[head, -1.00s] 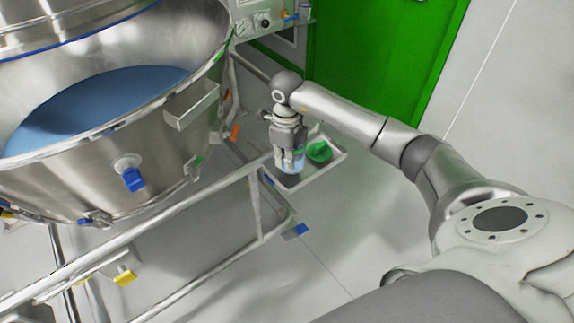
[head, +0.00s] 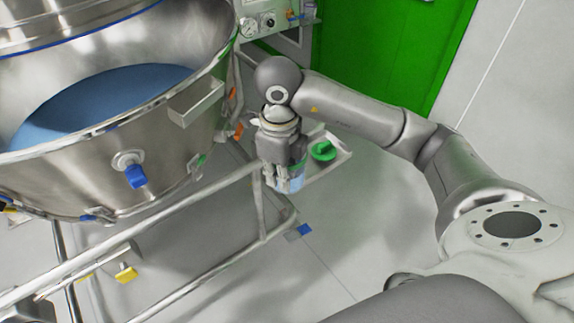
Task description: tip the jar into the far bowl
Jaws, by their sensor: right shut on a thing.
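My right gripper (head: 284,172) is shut on a small clear jar (head: 291,185) with bluish contents. It holds the jar roughly upright, in the air in front of the small tray. The gripper fingers hide much of the jar, including its mouth. A large steel bowl (head: 120,183) with blue material (head: 95,105) inside stands at the left, and the jar is apart from it, to its right. I cannot tell whether this is the far bowl. My left gripper is not in view.
A green lid (head: 323,151) lies on the small metal tray (head: 338,164). A rail frame (head: 150,218) runs below the bowl. A steel box (head: 196,101) sticks out from the bowl's side. A gauge panel (head: 262,22) stands behind. The floor at lower centre is mostly clear.

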